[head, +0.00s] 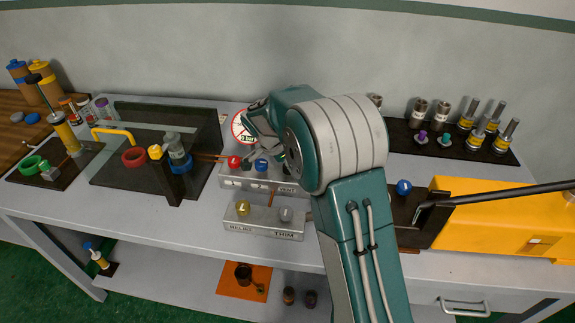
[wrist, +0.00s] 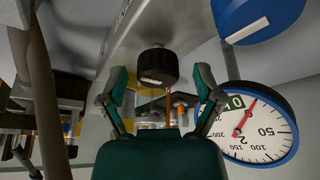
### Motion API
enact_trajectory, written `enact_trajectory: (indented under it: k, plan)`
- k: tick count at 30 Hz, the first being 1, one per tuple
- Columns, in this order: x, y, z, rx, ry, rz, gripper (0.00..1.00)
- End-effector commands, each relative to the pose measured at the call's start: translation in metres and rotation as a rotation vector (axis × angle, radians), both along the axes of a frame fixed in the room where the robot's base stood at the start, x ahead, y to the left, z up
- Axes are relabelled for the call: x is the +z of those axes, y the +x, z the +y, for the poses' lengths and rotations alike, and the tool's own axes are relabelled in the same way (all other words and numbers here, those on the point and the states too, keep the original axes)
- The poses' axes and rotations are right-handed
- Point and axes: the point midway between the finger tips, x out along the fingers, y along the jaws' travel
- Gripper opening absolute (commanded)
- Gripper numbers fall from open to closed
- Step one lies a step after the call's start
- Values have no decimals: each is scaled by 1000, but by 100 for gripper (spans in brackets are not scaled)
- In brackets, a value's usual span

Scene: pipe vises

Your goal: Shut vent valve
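The front valve block (head: 230,183) carries a "VENT" label at its right end, partly behind my arm. A black knob (wrist: 157,66) on a short stem hangs from a grey metal face in the wrist view; I take it to be the vent valve. In the head view my arm hides that knob. My gripper (wrist: 161,82) is open, its two fingers on either side of the black knob with gaps showing. In the head view its fingers are mostly hidden behind my wrist.
A blue knob (head: 261,164) and a red knob (head: 234,162) sit left of my gripper. A pressure gauge (wrist: 250,125) stands close by in the wrist view. A lower block (head: 262,222) with yellow and grey knobs is in front. A yellow case (head: 490,215) stands right.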

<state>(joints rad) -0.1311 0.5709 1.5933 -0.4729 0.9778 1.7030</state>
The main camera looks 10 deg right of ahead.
Motion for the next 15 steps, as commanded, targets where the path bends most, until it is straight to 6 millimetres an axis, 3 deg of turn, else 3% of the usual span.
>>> enact_trajectory:
  k: [8, 15]
  plan:
    - [5, 0, 1, 0, 0, -2, 84]
    - [43, -3, 17, 2, 0, -6, 84]
